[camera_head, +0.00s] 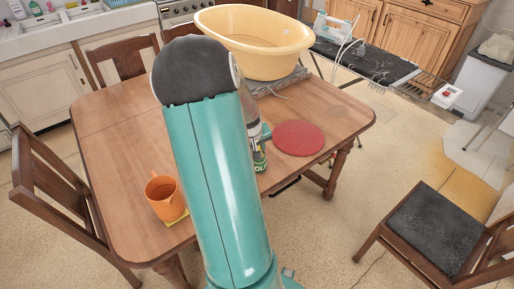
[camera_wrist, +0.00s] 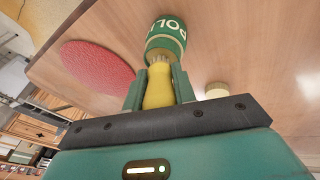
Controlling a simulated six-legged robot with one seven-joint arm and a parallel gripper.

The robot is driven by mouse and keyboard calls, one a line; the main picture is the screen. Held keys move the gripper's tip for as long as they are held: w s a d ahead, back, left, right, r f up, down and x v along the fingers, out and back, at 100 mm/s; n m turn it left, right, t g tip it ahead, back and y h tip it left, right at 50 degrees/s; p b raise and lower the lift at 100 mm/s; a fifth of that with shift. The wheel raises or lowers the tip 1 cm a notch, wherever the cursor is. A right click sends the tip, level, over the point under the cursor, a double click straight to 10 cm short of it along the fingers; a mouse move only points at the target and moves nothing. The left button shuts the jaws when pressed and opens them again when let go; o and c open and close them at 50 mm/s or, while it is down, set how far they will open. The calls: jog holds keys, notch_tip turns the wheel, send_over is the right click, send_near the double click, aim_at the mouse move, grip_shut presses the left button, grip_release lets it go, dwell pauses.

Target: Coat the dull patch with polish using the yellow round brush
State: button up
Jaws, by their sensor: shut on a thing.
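My gripper (camera_wrist: 159,80) is shut on the yellow round brush (camera_wrist: 158,94), with one teal finger on each side of its handle. The brush's pale bristles meet the near end of a green polish can (camera_wrist: 166,32) in the wrist view. I cannot tell whether they are inside it. In the head view the green can (camera_head: 260,160) shows at the right edge of my arm, partly hidden, and the brush is hard to make out. A faint, slightly darker round patch (camera_head: 339,111) lies on the wooden table, right of the red mat, and looks like the dull patch.
The red round mat (camera_head: 299,138) lies right of the can. A large yellow basin (camera_head: 262,50) stands at the table's back. An orange mug (camera_head: 162,197) stands front left. A small cream object (camera_wrist: 217,90) shows beside the brush. Chairs surround the wooden table (camera_head: 115,120).

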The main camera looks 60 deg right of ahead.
jog(key=shift+r, duration=3.45)
